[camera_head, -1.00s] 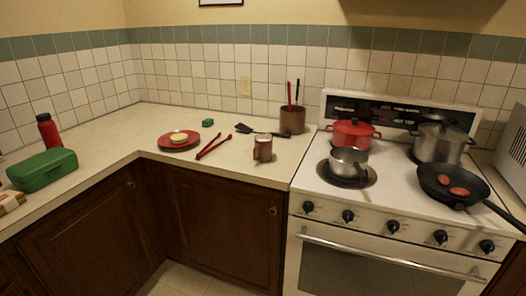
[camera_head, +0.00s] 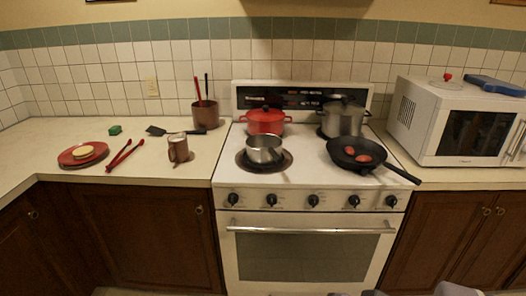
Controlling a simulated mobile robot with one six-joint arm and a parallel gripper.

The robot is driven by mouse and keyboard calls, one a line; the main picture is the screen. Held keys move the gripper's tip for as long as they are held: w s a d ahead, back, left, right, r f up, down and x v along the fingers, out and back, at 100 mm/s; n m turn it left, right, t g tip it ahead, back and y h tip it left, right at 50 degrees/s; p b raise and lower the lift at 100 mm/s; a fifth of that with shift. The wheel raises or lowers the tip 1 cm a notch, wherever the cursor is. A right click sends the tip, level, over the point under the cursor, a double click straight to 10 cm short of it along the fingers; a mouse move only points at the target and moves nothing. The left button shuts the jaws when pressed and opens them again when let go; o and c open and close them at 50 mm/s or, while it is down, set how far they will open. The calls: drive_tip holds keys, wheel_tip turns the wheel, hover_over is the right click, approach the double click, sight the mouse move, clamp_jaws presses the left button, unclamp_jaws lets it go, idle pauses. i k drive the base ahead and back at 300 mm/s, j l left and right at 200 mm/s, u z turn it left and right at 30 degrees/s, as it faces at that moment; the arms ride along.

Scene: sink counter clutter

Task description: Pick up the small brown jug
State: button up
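The small brown jug (camera_head: 178,150) stands upright on the counter left of the stove, near the counter's front edge. It has a pale top and a handle on the side facing me. Only small grey parts, seemingly of my own arm, show at the bottom edge right of the middle. My gripper's fingers are not in view, and nothing touches the jug.
A brown utensil pot (camera_head: 206,116) stands behind the jug, with a black spatula (camera_head: 180,131) between. Red tongs (camera_head: 125,156) and a red plate (camera_head: 83,154) lie left. The stove (camera_head: 305,185) with several pots is right, then a microwave (camera_head: 460,125).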

sight(179, 150)
drive_tip(key=i+j, duration=0.85)
drive_tip(key=j, duration=0.15)
drive_tip(key=i+j, duration=0.9)
drive_tip(key=k+j+u, duration=0.05)
drive_tip(key=j, duration=0.1)
